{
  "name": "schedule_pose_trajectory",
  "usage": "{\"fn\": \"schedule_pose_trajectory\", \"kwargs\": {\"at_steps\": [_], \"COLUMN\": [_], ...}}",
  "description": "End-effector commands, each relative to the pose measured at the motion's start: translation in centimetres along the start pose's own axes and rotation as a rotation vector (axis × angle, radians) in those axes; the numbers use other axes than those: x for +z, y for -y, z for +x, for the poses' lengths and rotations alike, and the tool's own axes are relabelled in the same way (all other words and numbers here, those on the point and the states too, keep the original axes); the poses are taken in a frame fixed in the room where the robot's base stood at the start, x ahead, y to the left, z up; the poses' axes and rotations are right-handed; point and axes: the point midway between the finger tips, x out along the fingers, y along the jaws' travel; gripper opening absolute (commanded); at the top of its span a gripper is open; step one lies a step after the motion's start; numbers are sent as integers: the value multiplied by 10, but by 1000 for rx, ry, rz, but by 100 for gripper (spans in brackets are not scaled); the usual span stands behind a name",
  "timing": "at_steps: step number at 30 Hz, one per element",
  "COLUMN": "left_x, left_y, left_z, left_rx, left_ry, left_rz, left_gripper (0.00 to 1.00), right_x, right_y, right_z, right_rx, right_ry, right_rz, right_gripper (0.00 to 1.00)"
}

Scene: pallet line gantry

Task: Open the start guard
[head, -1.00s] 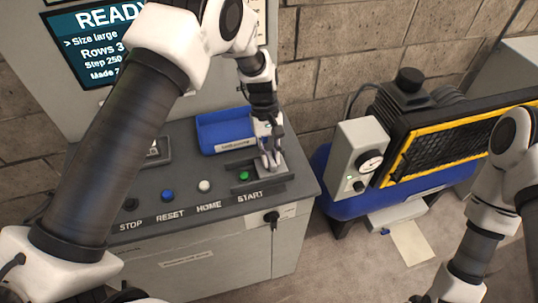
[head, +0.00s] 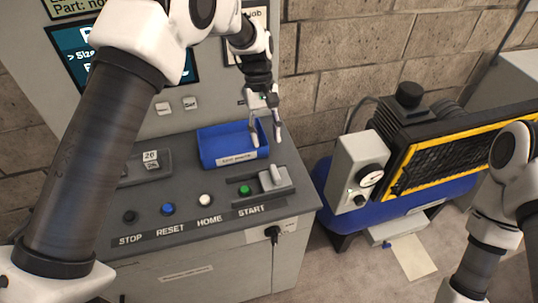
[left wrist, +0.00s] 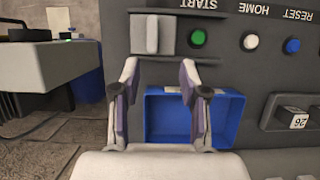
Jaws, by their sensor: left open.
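The start guard (head: 276,182) is a grey sliding piece with a pale raised grip, on a dark track above the START label. It sits to the right of the green START button (head: 244,190), which shows uncovered. In the left wrist view the guard (left wrist: 152,36) is left of the green button (left wrist: 198,38), with a gap between them. My left gripper (head: 266,134) is open and empty, above the console by the blue bin, apart from the guard. Its fingers (left wrist: 158,72) point toward the guard in the left wrist view. My right arm shows at right; its gripper is out of view.
A blue bin (head: 206,146) stands on the console behind the guard. STOP (head: 130,216), RESET (head: 168,209) and HOME (head: 205,200) buttons lie to the left. A grey gauge box (head: 352,165) and a yellow-edged machine (head: 440,147) stand to the right.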

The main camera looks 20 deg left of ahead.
Motion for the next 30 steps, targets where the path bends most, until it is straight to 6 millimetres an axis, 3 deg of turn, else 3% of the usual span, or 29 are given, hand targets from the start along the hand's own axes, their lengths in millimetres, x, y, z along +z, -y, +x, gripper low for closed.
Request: {"fn": "schedule_pose_trajectory", "kwargs": {"at_steps": [4, 13, 18, 20, 24, 30], "left_x": [0, 0, -4, -3, 2, 4], "left_y": [0, 0, -8, -11, -11, -10], "left_z": [-16, -15, 25, 32, 38, 76], "left_rx": [1, 0, -3, -2, -3, -5], "left_ry": [-1, 0, -1, -1, 1, 3], "left_rz": [0, 0, 2, 2, 0, -1], "left_gripper": [44, 44, 44, 44, 44, 44], "right_x": [0, 0, 0, 0, 0, 0], "right_y": [0, 0, 0, 0, 0, 0], "right_z": [0, 3, 47, 56, 43, 30], "right_rx": [0, 0, 0, 0, 0, 0], "right_ry": [0, 0, 0, 1, 0, 0], "right_rz": [0, 0, 0, 0, 0, 0], "right_gripper": [40, 40, 40, 40, 40, 40]}}
